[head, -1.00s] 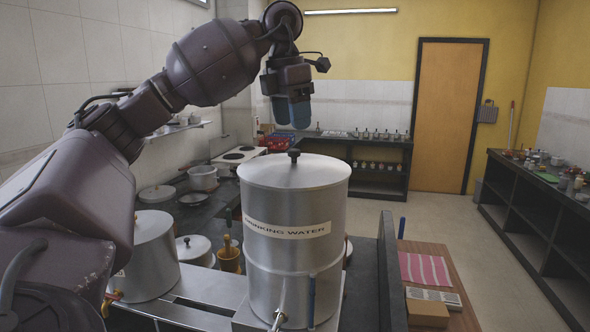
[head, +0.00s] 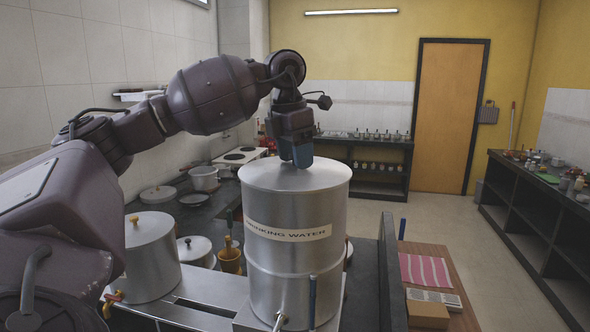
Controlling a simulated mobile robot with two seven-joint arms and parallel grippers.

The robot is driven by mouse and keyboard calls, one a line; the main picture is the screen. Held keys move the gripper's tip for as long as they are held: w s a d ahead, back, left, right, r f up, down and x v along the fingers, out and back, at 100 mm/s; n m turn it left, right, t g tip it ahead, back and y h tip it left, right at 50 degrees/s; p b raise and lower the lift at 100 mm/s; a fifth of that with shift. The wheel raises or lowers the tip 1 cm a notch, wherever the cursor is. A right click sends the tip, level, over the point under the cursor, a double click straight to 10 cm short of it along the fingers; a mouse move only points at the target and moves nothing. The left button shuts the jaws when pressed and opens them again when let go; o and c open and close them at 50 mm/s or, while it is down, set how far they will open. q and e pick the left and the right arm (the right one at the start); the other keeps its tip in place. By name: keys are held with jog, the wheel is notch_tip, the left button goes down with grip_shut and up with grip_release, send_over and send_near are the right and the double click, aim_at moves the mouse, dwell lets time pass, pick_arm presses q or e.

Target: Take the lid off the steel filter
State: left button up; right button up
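The steel filter (head: 290,240) is a tall shiny cylinder labelled "DRINKING WATER", upright in the middle of the head view with a tap low at its front. Its lid (head: 264,175) sits flat on top. My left gripper (head: 301,160) points down over the middle of the lid, its blue fingertips at the height of the knob. The fingers hide the black knob, so I cannot tell whether they are closed on it. My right gripper is not in view.
A second steel canister (head: 152,258) with a wooden-knobbed lid stands close at left. A smaller lidded pot (head: 195,251) and a brass mortar (head: 229,258) are between them. A wooden table (head: 455,285) with a striped cloth (head: 425,270) is at right.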

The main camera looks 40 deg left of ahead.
pick_arm(q)
grip_shut()
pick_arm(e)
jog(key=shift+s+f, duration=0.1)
pick_arm(q)
jog(key=shift+r, duration=0.15)
notch_tip(320, 180, up, 20)
jog(key=p, duration=0.2)
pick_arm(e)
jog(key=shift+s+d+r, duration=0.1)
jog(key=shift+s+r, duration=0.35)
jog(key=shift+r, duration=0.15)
